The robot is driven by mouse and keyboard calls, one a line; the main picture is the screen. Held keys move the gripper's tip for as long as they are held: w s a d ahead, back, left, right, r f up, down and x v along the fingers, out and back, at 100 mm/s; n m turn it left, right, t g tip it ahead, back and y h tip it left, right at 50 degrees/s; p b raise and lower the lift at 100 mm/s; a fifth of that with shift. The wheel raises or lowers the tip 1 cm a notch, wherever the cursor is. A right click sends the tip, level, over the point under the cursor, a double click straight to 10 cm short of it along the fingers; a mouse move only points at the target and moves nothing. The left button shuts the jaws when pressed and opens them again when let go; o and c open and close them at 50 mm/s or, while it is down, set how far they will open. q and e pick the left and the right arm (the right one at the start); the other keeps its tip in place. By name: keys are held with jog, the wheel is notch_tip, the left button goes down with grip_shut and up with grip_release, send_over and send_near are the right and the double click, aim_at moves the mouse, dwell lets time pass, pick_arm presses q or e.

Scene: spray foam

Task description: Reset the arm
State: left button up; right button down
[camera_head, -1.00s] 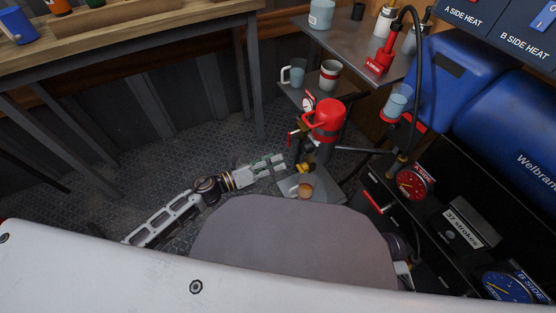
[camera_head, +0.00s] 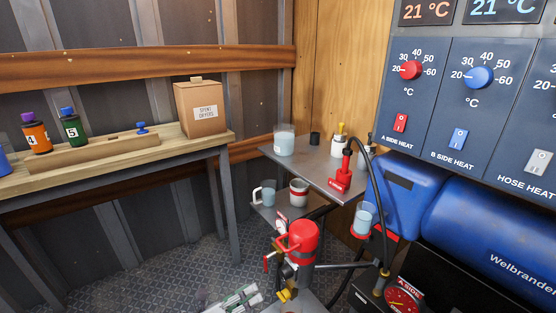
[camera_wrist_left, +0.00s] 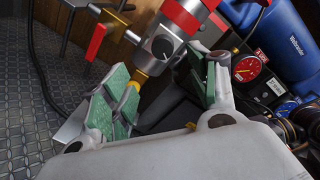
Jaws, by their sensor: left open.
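My left gripper (camera_head: 240,298) shows at the bottom edge of the head view, low over the floor, with its arm cut off by the frame. In the left wrist view its two green-padded fingers (camera_wrist_left: 160,100) stand apart with nothing held between them. Just beyond the fingers is the red pump (camera_head: 302,242) with its grey fitting, brass nozzle and red-handled valve; the fitting also shows in the left wrist view (camera_wrist_left: 165,42). I cannot tell whether a finger touches it. My right gripper is not in view.
A grey shelf (camera_head: 318,172) holds cups, a bottle and a red tool (camera_head: 342,178). A wooden bench (camera_head: 190,148) with a cardboard box (camera_head: 201,106) stands left. Blue tanks (camera_head: 490,225) and the heat control panel (camera_head: 470,95) fill the right. Floor (camera_head: 190,268) between bench and pump is clear.

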pick_arm(q)
jog(key=w+a+f+n+t+y, duration=0.1)
jog(key=w+a+n+y, duration=0.2)
jog(key=a+n+y, duration=0.6)
jog(key=w+a+f+n+t+y, duration=0.15)
jog(key=w+a+n+y, duration=0.35)
jog(key=n, duration=0.9)
jog(key=s+d+f+n+g+h, duration=0.1)
jog(key=s+d+f+n+g, duration=0.1)
jog(key=s, duration=0.6)
jog(key=s+d+f+n+g+h, duration=0.1)
jog(key=s+d+f+n+g, duration=0.2)
jog(key=s, duration=0.5)
jog(key=s+d+f+n+g+h+p, duration=0.1)
jog(key=s+d+f+n+g, duration=0.2)
jog(key=s, duration=0.5)
jog(key=shift+s+d+f+n+g, duration=0.15)
jog(key=shift+d+f+n+g, duration=0.2)
jog(key=shift+n, duration=0.85)
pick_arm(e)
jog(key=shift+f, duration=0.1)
pick_arm(q)
jog(key=shift+f+p, duration=0.2)
jog(key=shift+p, duration=0.65)
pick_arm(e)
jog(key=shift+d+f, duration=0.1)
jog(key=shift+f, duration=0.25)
